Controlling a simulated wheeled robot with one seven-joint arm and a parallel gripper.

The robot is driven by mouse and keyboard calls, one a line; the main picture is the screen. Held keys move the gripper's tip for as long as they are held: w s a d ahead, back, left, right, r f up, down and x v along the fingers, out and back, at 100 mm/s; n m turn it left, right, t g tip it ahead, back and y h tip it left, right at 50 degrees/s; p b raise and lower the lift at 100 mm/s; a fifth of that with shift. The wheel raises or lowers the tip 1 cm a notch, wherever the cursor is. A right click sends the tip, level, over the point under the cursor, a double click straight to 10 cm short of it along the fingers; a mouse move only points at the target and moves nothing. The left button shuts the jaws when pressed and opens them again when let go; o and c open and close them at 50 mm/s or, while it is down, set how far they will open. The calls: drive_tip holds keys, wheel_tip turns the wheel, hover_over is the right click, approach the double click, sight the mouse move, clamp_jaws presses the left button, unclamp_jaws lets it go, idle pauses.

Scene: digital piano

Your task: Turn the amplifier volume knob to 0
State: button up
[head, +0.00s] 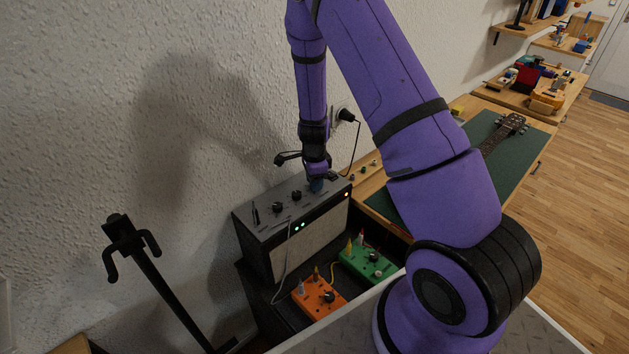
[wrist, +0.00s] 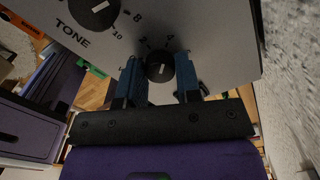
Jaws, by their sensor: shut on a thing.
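The amplifier (head: 300,232) is a grey-topped box with a light front grille, standing on a dark surface against the wall. Its control panel (wrist: 215,35) fills the upper part of the wrist view. My gripper (head: 316,184) points down at the right end of the amplifier's top. In the wrist view its blue fingers are shut on a small black knob (wrist: 160,68), one on each side. The knob has a white pointer line, and the numbers 2 and 4 show beside it. Its name label is hidden, so I cannot read its setting. A larger knob (wrist: 93,12) marked TONE sits to the left.
Two more knobs (head: 297,195) and a small switch (head: 255,213) stand on the amplifier top. An orange pedal (head: 318,298) and a green pedal (head: 368,264) lie in front. A black stand (head: 150,270) is at left. A guitar headstock (head: 510,124) rests on a green mat at right.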

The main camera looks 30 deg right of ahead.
drive_tip(key=n, duration=0.9)
drive_tip(key=shift+n, duration=0.3)
drive_tip(key=n, duration=0.4)
drive_tip(key=shift+n, duration=2.5)
drive_tip(key=o, duration=0.9)
drive_tip(key=shift+r, duration=0.1)
wheel_tip(320, 180, up, 11)
drive_tip(key=shift+f, duration=0.2)
